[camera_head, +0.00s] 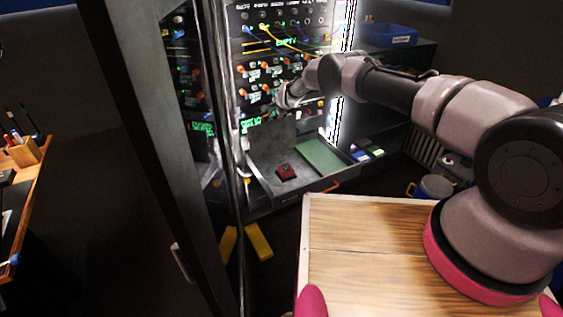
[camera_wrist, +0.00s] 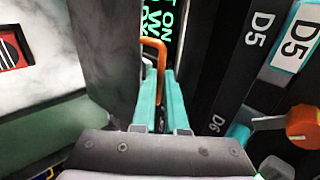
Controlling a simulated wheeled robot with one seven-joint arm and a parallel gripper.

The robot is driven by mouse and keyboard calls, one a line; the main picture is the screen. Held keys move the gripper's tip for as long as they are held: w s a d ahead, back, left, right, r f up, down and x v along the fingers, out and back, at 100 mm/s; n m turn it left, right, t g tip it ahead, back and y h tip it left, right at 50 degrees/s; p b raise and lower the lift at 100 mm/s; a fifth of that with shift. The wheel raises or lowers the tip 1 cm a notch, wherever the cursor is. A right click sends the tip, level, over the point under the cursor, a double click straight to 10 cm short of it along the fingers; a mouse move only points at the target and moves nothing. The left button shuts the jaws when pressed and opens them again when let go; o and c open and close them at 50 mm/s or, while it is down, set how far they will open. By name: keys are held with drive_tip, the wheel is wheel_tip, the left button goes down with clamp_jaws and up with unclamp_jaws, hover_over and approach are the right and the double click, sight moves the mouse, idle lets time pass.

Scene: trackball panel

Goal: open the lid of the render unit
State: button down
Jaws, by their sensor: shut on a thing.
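A dark grey plate, seemingly the lid (camera_head: 272,138), stands raised at the back of the shelf in the head view. In the wrist view the plate (camera_wrist: 105,50) is at the left, with an orange handle (camera_wrist: 154,46) beside its edge. My gripper (camera_wrist: 163,82) has its teal fingers closed around this handle. In the head view my gripper (camera_head: 281,103) is small and dark at the plate's top, and the handle cannot be made out. A red square piece (camera_head: 286,172) sits on the grey shelf (camera_head: 262,192) in front of the plate.
A control panel (camera_head: 265,70) with knobs and cables rises behind. In the wrist view an orange knob (camera_wrist: 303,126) is close to the right of my fingers. An open cabinet door (camera_head: 150,130) stands to the left. A wooden box top (camera_head: 350,240) is in front.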

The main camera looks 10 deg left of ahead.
sight(272, 128)
drive_tip(key=c, duration=1.1)
unclamp_jaws()
drive_tip(key=shift+w+a+r, duration=0.2)
drive_tip(key=shift+w+r, duration=0.05)
drive_tip(key=shift+r, duration=0.2)
drive_tip(key=shift+w+a+r, duration=0.2)
drive_tip(key=shift+r, duration=0.25)
drive_tip(key=shift+d+r, duration=0.1)
drive_tip(key=shift+d, duration=0.05)
drive_tip(key=shift+o, duration=0.2)
drive_tip(key=shift+s+d+r, duration=0.15)
drive_tip(key=shift+s+r, duration=0.3)
drive_tip(key=shift+o, duration=0.5)
drive_tip(key=shift+s+d+r, duration=0.2)
drive_tip(key=shift+r, duration=0.05)
drive_tip(key=s+d+r, duration=0.2)
drive_tip(key=s, duration=0.1)
